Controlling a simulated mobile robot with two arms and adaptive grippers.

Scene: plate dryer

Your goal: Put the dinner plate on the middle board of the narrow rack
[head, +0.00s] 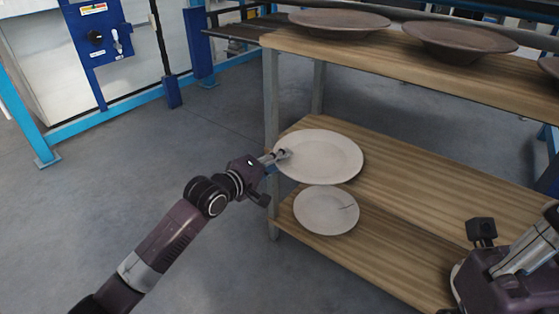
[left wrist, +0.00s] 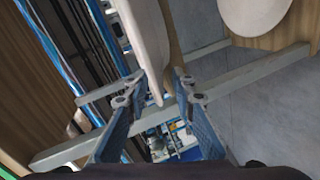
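The large white dinner plate (head: 325,158) lies at the left end of the middle board (head: 420,190), its left rim reaching past the board's end. My left gripper (head: 283,154) is at that left rim. In the left wrist view the plate (left wrist: 150,35) comes down edge-on between the two spread fingers of my left gripper (left wrist: 157,90); there seems to be a gap on each side of it. My right gripper (head: 482,232) shows only partly at the lower right, over the boards; its fingers cannot be made out.
A smaller white plate (head: 326,211) lies on the lower board (head: 390,255). Brown dishes (head: 340,21) stand on the top board (head: 400,60). A grey metal post (head: 271,110) stands at the rack's left end. The floor (head: 150,150) left of the rack is clear.

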